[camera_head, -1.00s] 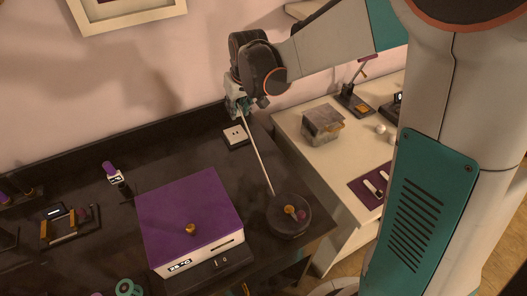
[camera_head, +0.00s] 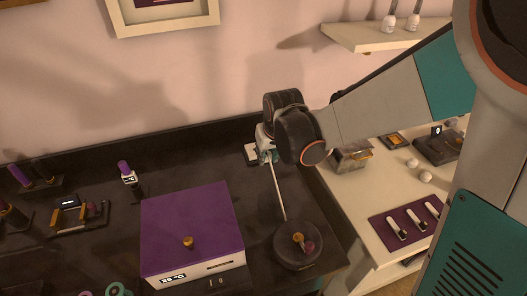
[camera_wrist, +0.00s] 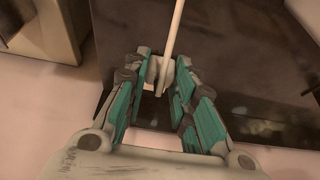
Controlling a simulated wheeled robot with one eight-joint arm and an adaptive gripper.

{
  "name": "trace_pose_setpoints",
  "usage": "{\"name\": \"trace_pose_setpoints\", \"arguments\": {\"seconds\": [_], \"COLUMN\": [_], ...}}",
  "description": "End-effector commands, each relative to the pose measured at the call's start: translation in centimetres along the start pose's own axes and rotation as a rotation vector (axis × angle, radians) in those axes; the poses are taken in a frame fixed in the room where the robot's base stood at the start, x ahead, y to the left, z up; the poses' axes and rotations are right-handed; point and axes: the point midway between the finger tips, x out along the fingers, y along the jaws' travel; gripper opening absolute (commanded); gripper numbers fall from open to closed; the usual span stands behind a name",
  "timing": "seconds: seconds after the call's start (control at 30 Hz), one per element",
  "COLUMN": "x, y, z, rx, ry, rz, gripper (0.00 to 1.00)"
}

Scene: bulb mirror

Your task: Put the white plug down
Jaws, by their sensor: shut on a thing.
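My gripper (camera_head: 268,156) hangs over the back right of the dark table (camera_head: 205,165), in front of a small white socket plate (camera_head: 251,153) and partly covering it. In the wrist view my gripper (camera_wrist: 158,92) has its teal fingers around a small whitish plug (camera_wrist: 157,70). A pale cord (camera_wrist: 174,30) runs up from between the fingers. In the head view the cord (camera_head: 278,192) runs straight down to a round black base (camera_head: 297,247). The plug is mostly hidden in the head view. I cannot tell whether it touches the table.
A purple-topped box (camera_head: 190,225) with a brass knob stands left of the black base. A pale side table (camera_head: 345,205) at the right holds a grey box (camera_head: 350,159) and a purple mat (camera_head: 408,227). Dark tabletop is clear behind the purple-topped box.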

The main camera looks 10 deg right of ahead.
Motion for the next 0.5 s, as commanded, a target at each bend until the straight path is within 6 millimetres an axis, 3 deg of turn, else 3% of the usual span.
{"name": "trace_pose_setpoints", "arguments": {"seconds": [0.1,0.37,0.5], "x": [2.2,3.7,5.5], "y": [0.0,0.0,0.0], "z": [0.8,1.4,2.2], "rx": [0.0,0.0,0.0], "ry": [0.0,0.0,0.0], "rz": [0.0,0.0,0.0], "gripper": [0.0,0.0,0.0]}}
